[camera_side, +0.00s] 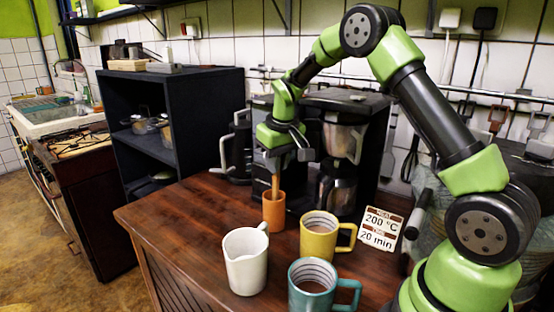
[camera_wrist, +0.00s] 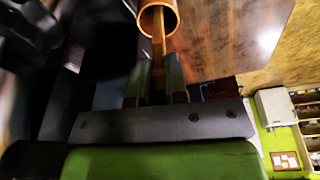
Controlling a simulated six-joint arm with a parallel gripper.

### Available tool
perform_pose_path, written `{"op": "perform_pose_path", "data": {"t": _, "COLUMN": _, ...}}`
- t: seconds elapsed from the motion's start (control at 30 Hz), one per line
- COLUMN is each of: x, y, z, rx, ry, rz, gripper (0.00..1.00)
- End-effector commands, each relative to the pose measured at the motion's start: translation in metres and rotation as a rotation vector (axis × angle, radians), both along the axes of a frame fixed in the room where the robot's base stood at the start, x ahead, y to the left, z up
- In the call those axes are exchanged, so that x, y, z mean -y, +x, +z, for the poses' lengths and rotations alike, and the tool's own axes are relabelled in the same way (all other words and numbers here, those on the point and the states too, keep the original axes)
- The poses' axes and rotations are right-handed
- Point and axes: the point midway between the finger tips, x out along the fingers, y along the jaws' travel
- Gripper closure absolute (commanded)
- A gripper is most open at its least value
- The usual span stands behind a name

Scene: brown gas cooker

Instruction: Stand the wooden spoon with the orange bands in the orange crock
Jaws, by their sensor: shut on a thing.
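The orange crock (camera_side: 273,212) stands upright on the wooden counter. My gripper (camera_side: 274,165) is above it, pointing down, shut on the wooden spoon (camera_side: 275,183). The spoon hangs about upright, and its lower part reaches into the crock's mouth. In the wrist view, the spoon (camera_wrist: 158,28) runs from between my fingers (camera_wrist: 157,78) into the round opening of the crock (camera_wrist: 172,8). The spoon's lower end is hidden inside the crock, so I cannot tell whether it touches the bottom. Orange bands cannot be made out on the spoon.
A white jug (camera_side: 246,262), a yellow mug (camera_side: 319,238) and a teal mug (camera_side: 311,290) stand in front of the crock on the counter (camera_side: 190,225). A coffee maker (camera_side: 343,150) and a dark kettle (camera_side: 237,150) are behind. A recipe card (camera_side: 381,228) stands at right. The counter's left is clear.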

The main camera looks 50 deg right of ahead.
Motion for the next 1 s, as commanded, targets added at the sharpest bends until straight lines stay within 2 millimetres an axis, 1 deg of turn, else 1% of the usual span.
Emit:
{"op": "perform_pose_path", "data": {"t": 0.07, "x": 0.000, "y": 0.000, "z": 0.000, "rx": 0.000, "ry": 0.000, "rz": 0.000, "gripper": 1.00}}
{"op": "perform_pose_path", "data": {"t": 0.1, "x": 0.000, "y": 0.000, "z": 0.000, "rx": 0.000, "ry": 0.000, "rz": 0.000, "gripper": 0.82}}
{"op": "perform_pose_path", "data": {"t": 0.17, "x": 0.000, "y": 0.000, "z": 0.000, "rx": 0.000, "ry": 0.000, "rz": 0.000, "gripper": 0.68}}
{"op": "perform_pose_path", "data": {"t": 0.2, "x": 0.000, "y": 0.000, "z": 0.000, "rx": 0.000, "ry": 0.000, "rz": 0.000, "gripper": 0.59}}
{"op": "perform_pose_path", "data": {"t": 0.23, "x": 0.000, "y": 0.000, "z": 0.000, "rx": 0.000, "ry": 0.000, "rz": 0.000, "gripper": 0.56}}
{"op": "perform_pose_path", "data": {"t": 0.47, "x": 0.000, "y": 0.000, "z": 0.000, "rx": 0.000, "ry": 0.000, "rz": 0.000, "gripper": 0.56}}
{"op": "perform_pose_path", "data": {"t": 0.57, "x": 0.000, "y": -0.001, "z": 0.005, "rx": 0.002, "ry": -0.002, "rz": 0.001, "gripper": 0.56}}
{"op": "perform_pose_path", "data": {"t": 0.67, "x": -0.001, "y": -0.003, "z": 0.019, "rx": 0.004, "ry": -0.002, "rz": 0.001, "gripper": 0.56}}
{"op": "perform_pose_path", "data": {"t": 0.9, "x": -0.005, "y": -0.013, "z": 0.066, "rx": 0.006, "ry": -0.003, "rz": 0.000, "gripper": 0.56}}
{"op": "perform_pose_path", "data": {"t": 1.0, "x": -0.006, "y": -0.016, "z": 0.081, "rx": 0.006, "ry": -0.002, "rz": 0.000, "gripper": 0.56}}
